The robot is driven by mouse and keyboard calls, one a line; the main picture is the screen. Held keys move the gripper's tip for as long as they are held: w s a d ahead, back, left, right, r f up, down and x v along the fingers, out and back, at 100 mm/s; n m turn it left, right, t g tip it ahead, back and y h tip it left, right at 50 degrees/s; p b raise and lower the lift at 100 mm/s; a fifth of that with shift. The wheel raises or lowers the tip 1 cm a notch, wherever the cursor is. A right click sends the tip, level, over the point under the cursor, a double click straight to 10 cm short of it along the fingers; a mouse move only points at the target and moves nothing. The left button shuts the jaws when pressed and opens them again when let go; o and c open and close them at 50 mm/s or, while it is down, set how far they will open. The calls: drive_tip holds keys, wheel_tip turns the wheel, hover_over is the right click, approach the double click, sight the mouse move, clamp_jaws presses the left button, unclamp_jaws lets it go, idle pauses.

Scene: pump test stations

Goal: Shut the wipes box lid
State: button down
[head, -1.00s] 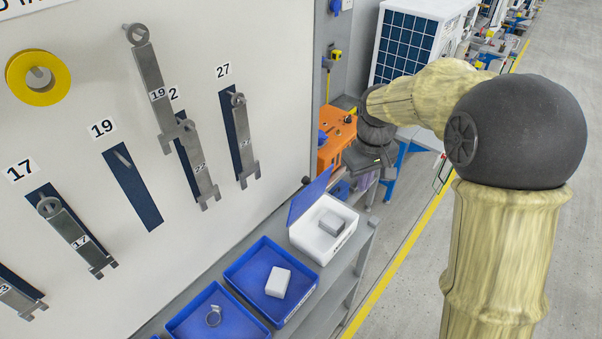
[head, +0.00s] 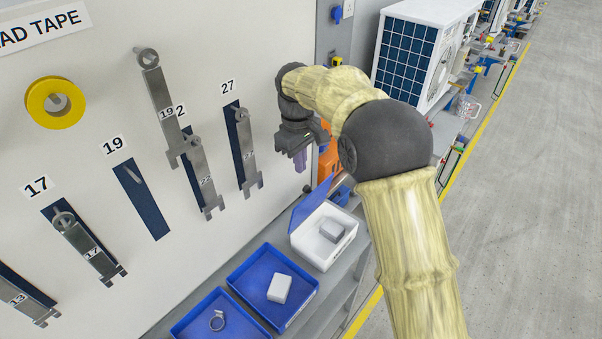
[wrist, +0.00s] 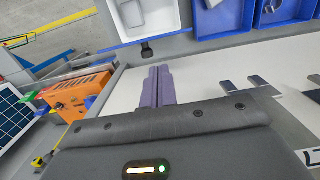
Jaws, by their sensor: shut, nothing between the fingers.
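The wipes box (head: 326,246) is a white open box on the grey shelf in the head view, with a light grey block inside. Its blue lid (head: 309,206) stands raised on the side toward the board. In the wrist view the white box (wrist: 150,22) is at the top, cut by the edge, with the lid seen only as a thin blue strip (wrist: 140,41). My gripper (head: 300,163) is above and behind the lid, close to the board, pointing down and not touching the box. Its purple fingers (wrist: 158,72) are together and empty.
Blue trays (head: 247,299) stand beside the box, one with a white block (head: 279,288), one with a metal ring (head: 217,320). Wrenches (head: 203,172) hang on the white board. An orange case (head: 329,160) is behind my gripper.

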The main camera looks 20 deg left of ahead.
sight(303, 189)
wheel_tip(303, 189, down, 9)
drive_tip(key=p, duration=0.2)
drive_tip(key=shift+d+f+p, duration=0.15)
drive_tip(key=shift+d+p, duration=0.1)
drive_tip(key=shift+p, duration=0.15)
drive_tip(key=shift+s+d, duration=0.1)
